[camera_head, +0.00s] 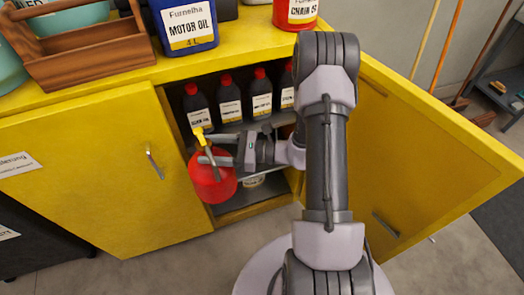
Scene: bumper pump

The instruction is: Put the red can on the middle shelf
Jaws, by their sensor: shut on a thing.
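The red can (213,180) is a rounded red vessel with a yellow spout on top. My gripper (203,150) is shut on its upper part and holds it at the front left of the cabinet opening. The middle shelf (226,128) is inside the yellow cabinet (110,165), with several dark bottles (230,98) with red caps in a row towards its back. The can hangs in front of and lower than this shelf. My arm hides the right part of the opening.
The right cabinet door (435,130) stands wide open; the left door is shut. A lower shelf holds a pale tin (252,181). On the cabinet top are a wooden tray (80,55), a blue motor oil can (187,25) and a red container (296,12).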

